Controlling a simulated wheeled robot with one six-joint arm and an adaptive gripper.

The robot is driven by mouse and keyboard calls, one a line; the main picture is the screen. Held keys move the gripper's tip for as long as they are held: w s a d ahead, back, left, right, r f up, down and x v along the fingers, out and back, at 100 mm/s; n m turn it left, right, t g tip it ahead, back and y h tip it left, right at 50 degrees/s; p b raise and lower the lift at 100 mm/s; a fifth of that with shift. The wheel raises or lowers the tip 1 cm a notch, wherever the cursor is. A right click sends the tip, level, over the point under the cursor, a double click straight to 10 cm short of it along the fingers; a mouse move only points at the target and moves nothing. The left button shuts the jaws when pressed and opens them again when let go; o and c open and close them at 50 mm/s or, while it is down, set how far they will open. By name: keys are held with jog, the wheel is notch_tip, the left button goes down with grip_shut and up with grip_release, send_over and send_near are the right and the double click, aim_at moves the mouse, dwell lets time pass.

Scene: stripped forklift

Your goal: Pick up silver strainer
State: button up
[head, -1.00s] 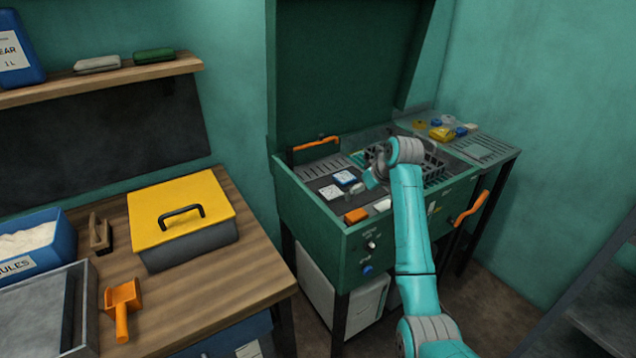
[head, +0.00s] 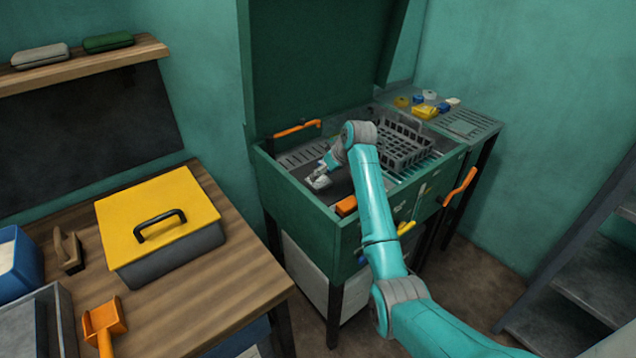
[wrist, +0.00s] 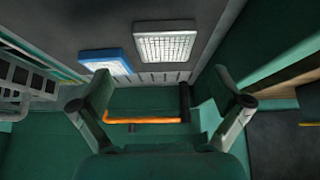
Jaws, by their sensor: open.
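The silver strainer (wrist: 167,45) is a small square pale-mesh piece with a light frame. It lies on a dark grey surface inside the green cabinet (head: 310,212). A similar blue-framed strainer (wrist: 107,64) lies beside it, to its left in the wrist view. My gripper (wrist: 163,95) is open and empty, its two fingers spread wide. Both strainers lie beyond the fingertips in the wrist view, not between them. In the head view my gripper (head: 325,168) is low over the cabinet's left part, close to the silver strainer (head: 318,182). My arm and gripper hide the blue strainer there.
A dark wire basket (head: 405,145) stands in the cabinet right of my arm. An orange handle (head: 297,128) is at the raised lid. An orange block (head: 346,205) sits near the front edge. A yellow-lidded box (head: 160,215) is on the wooden bench to the left.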

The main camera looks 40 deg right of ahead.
aim_at(320, 181)
jog(key=x, duration=0.3)
jog(key=shift+a+f, duration=0.3)
jog(key=shift+a, duration=0.05)
jog(key=shift+w+f, duration=0.45)
jog(key=shift+f, duration=0.1)
jog(key=shift+c, duration=0.3)
jog(key=c, duration=1.3)
